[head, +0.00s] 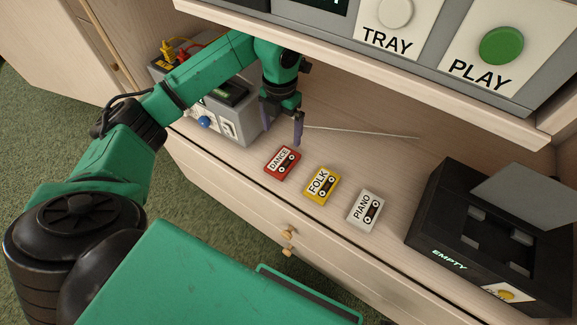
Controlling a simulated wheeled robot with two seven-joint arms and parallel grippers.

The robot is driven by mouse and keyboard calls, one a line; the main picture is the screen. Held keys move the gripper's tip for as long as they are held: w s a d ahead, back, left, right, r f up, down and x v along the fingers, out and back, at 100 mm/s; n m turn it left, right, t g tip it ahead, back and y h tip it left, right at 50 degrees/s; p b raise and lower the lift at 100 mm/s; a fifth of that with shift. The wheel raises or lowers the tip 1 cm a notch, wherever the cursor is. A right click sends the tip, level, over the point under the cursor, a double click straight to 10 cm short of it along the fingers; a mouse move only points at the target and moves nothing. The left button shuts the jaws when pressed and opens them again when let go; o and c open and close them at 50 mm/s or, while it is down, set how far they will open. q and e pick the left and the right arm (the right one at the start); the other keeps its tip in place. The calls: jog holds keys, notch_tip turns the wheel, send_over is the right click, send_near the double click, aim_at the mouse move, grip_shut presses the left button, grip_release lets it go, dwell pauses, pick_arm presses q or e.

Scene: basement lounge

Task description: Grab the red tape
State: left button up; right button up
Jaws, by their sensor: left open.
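The red tape (282,162), a cassette labelled DANCE, lies flat on the wooden shelf, leftmost in a row of three. The yellow FOLK tape (321,185) and the pale PIANO tape (365,210) lie to its right. My left gripper (282,138) comes in from the left and points down, just behind the red tape. It is open, its purple fingers apart with nothing between them, and it appears clear of the tape. My right gripper is not in view.
A black deck (450,215) marked EMPTY, its lid raised, stands on the right of the shelf. A grey box (235,125) with a blue knob stands at left. A panel with TRAY and PLAY buttons (501,46) overhangs above. A thin rod (360,132) lies behind the tapes.

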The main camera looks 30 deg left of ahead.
aim_at(283, 161)
pick_arm(q)
jog(key=f, duration=0.7)
jog(key=s+f, duration=0.1)
jog(key=f, duration=0.2)
jog(key=shift+d+f+b, duration=0.2)
jog(key=shift+f+b, duration=0.05)
jog(key=shift+b, duration=0.05)
jog(key=shift+f, duration=0.2)
jog(key=shift+r, duration=0.1)
jog(key=c, duration=1.2)
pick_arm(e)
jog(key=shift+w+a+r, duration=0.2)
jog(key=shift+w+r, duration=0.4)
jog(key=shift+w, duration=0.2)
